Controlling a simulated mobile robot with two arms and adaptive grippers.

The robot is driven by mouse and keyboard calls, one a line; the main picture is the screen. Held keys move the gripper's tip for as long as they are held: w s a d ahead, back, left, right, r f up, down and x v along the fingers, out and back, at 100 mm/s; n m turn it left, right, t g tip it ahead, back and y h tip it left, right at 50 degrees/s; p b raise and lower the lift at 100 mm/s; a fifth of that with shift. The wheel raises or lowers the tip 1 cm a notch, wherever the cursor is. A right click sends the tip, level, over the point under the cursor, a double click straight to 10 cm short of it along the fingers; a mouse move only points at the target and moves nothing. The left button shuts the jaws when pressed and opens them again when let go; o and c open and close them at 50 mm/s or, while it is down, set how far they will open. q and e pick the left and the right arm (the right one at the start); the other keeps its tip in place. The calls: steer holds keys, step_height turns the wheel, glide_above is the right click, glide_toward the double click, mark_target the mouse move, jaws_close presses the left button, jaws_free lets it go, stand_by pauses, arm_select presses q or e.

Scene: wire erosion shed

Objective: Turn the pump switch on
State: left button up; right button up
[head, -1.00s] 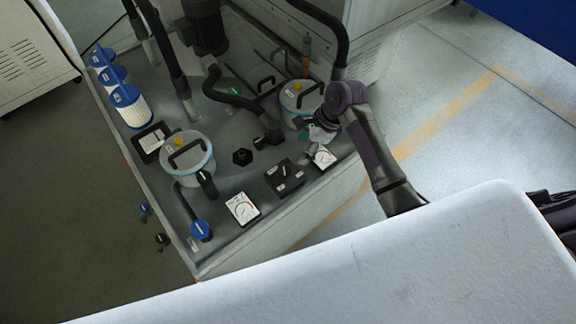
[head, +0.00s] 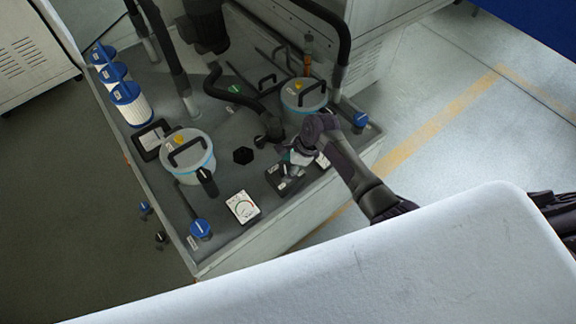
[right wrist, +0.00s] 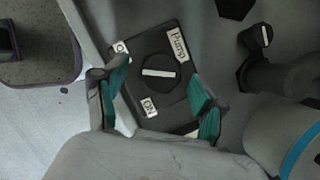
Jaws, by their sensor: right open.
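The pump switch is a black square box (head: 274,176) on the tank top in the head view, partly covered by my right gripper (head: 292,156). In the right wrist view the box (right wrist: 140,88) carries a round black knob (right wrist: 158,72) with a white bar lying nearly crosswise. Labels read "Pump" and "ON"; a third label, at upper left, is only partly readable. My right gripper (right wrist: 157,82) is open, its teal-padded fingers on either side of the knob, apart from it. Whether they have reached knob height is unclear. My left gripper is not in view.
The tank's front edge is close by.

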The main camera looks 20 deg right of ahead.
steer(key=c, duration=1.1)
steer(key=shift+c, duration=0.2)
steer(key=shift+n, duration=0.3)
steer(key=shift+w+r+n+g+p, duration=0.1)
steer(key=shift+n+g+p, duration=0.45)
steer(key=shift+n, duration=0.45)
steer(key=n+g, duration=0.1)
steer(key=n, duration=0.1)
steer(key=shift+w+n, duration=0.1)
steer(key=shift+n, duration=0.2)
steer(key=n+g, duration=0.1)
steer(key=n, duration=0.2)
steer(key=shift+w+n, duration=0.15)
steer(key=shift+n, duration=0.15)
steer(key=shift+n+g+h+b, duration=0.4)
steer(key=shift+n+g+b, duration=0.25)
steer(key=shift+n, duration=0.85)
